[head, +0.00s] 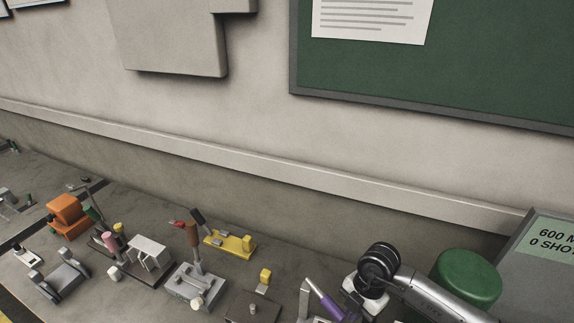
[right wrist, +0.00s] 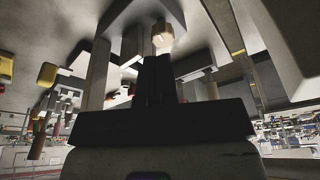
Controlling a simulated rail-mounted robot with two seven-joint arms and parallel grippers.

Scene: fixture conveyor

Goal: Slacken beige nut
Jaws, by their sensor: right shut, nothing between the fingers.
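The beige nut (right wrist: 162,37) shows in the right wrist view as a small faceted block just beyond the tips of my right gripper (right wrist: 157,62). The dark fingers are shut together with nothing between them. The tips overlap the nut's lower edge in the picture; I cannot tell whether they touch it. In the head view my right arm comes in from the right, and its wrist bends down near the bottom edge, with the fingertips not clearly seen. I cannot pick out the nut there. My left gripper is not in view.
On the grey bench stand a grey block with a red-brown lever (head: 193,249), a yellow clamp (head: 232,242), an orange block (head: 69,212) and a purple handle (head: 324,298). A green round cap (head: 467,277) and a grey panel (head: 540,262) are close to my right arm.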

